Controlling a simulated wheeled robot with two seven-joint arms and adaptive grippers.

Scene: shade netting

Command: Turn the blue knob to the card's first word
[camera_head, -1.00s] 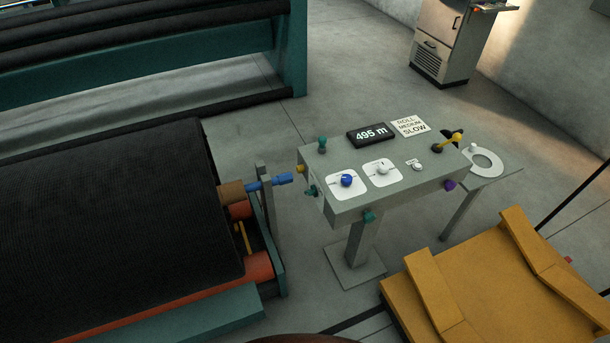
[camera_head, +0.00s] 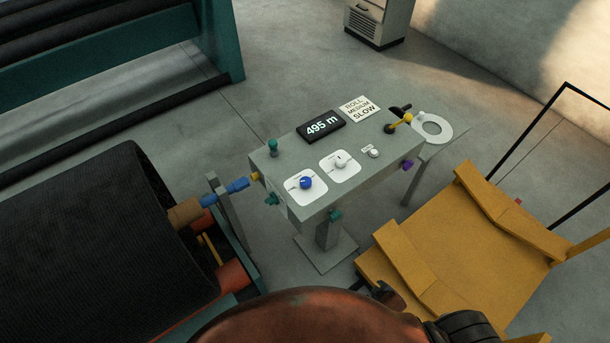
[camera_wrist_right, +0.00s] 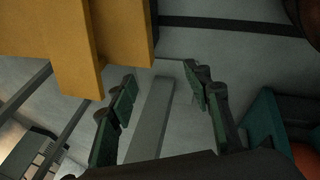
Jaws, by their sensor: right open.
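The blue knob (camera_head: 306,183) sits on a white dial plate (camera_head: 296,193) on the left of the grey console's (camera_head: 368,190) top. The card (camera_head: 360,108) lies at the console's back edge and reads ROLL, MEDIUM, SLOW. The marks around the knob are too small to read. In the right wrist view my right gripper (camera_wrist_right: 162,105) is open and empty, with its fingers spread and a grey bar beyond them. In the head view only a dark part of my right arm shows at the bottom, well below the console. My left gripper is in neither current view.
A white knob (camera_head: 340,162) sits right of the blue one. A display (camera_head: 321,127) reads 495 m. A yellow-handled lever (camera_head: 400,122) and teal and purple knobs stick out around the console.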

